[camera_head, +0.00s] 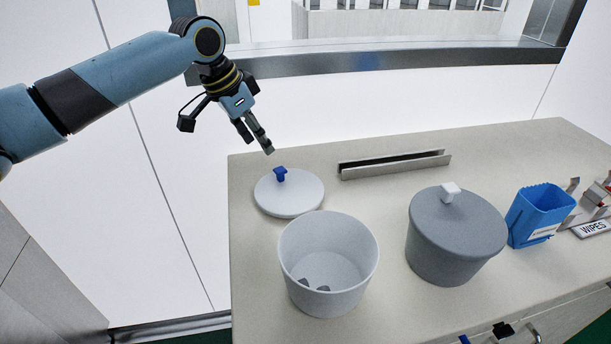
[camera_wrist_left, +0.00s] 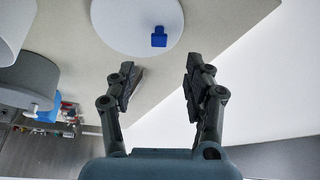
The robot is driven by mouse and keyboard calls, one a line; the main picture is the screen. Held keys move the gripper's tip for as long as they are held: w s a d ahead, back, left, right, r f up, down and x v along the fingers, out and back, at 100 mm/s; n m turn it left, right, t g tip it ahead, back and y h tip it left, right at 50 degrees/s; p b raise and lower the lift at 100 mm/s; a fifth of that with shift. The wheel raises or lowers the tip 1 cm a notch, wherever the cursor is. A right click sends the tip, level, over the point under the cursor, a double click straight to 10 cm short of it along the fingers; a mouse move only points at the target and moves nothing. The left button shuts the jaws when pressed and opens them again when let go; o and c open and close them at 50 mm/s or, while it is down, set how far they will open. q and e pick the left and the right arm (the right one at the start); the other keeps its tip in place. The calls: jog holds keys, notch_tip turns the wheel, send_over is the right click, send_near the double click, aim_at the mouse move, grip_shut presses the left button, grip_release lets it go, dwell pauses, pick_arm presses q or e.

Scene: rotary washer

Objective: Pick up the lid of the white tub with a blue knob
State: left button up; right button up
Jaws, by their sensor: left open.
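The white lid (camera_head: 291,200) with a blue knob (camera_head: 280,174) lies flat on the table's left rear corner, behind the white tub (camera_head: 312,262). The tub is uncovered, with a few dark pieces on its floor. My left gripper (camera_head: 262,147) is open and empty, above and behind the lid. In the left wrist view the lid (camera_wrist_left: 126,17) and its blue knob (camera_wrist_left: 159,36) show beyond the fingertips of my gripper (camera_wrist_left: 158,82), and nothing is between the fingers. My right gripper is not in view.
A grey tub (camera_head: 447,245) with a white-knobbed lid stands right of the white tub. A long metal channel (camera_head: 394,164) lies behind. A blue bin (camera_head: 538,215) and a WIPES pack (camera_head: 592,229) are at the right. The table's left edge is close to the lid.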

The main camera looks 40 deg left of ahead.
pick_arm(q)
send_over(279, 170)
jog(key=s, duration=0.2)
jog(key=f, duration=0.4)
jog(key=shift+a+f, duration=0.2)
jog(key=shift+a, duration=0.15)
jog(key=shift+f, duration=0.2)
jog(key=p+x, duration=0.1)
jog(key=x, duration=0.3)
jog(key=shift+w+d+f, duration=0.1)
jog(key=shift+w+f, duration=0.1)
jog(key=shift+f, duration=0.15)
jog(key=shift+w+f, duration=0.15)
jog(key=shift+f, duration=0.05)
jog(key=shift+c, duration=1.4)
jog(key=c, duration=0.5)
grip_shut()
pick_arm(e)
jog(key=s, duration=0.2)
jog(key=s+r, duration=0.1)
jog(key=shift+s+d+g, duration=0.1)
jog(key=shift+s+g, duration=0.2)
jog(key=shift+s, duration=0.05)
